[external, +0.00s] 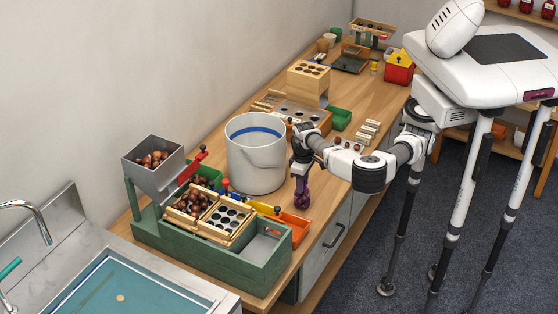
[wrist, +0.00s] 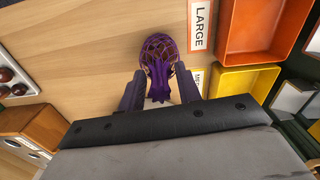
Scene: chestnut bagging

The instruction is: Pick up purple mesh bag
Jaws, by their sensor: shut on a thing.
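The purple mesh bag (wrist: 157,58) hangs between the two fingers of my gripper (wrist: 160,92) in the wrist view. Its gathered neck is between the fingers and its rounded mesh end points away from them. In the external view the bag (external: 302,194) hangs below my gripper (external: 301,177), just right of the white bucket and near the front edge of the wooden bench. My gripper is shut on the bag. What the bag holds, if anything, I cannot tell.
The white bucket (external: 257,155) stands left of my gripper. The green sorting station (external: 215,255) with chestnut trays is at lower left. An orange bin (wrist: 262,30) marked by a LARGE label (wrist: 201,25) and a yellow bin (wrist: 240,83) lie close right in the wrist view.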

